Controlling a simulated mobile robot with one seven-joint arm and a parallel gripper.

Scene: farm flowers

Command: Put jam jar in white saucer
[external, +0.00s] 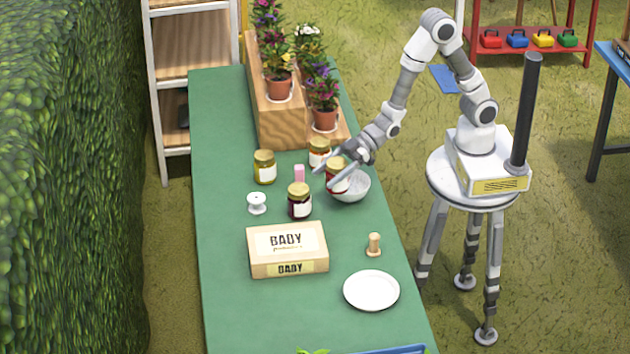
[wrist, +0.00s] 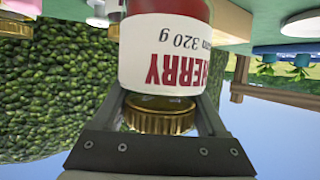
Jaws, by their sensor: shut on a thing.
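My gripper (external: 326,178) is shut on a jam jar (external: 338,176) with a gold lid and red contents. In the wrist view the jar (wrist: 165,55) fills the space between the fingers, and its label reads "CHERRY" and "320 g", upside down in the picture. The white saucer (external: 371,290) lies empty at the near right of the green table, well away from the gripper.
A dark red jar (external: 299,204), a yellow jar (external: 264,169) and an orange jar (external: 319,150) stand nearby. A cardboard box (external: 287,242) and a wooden peg (external: 374,243) stand nearer the saucer. Potted flowers (external: 279,84) stand on wooden blocks behind. The table's near left is clear.

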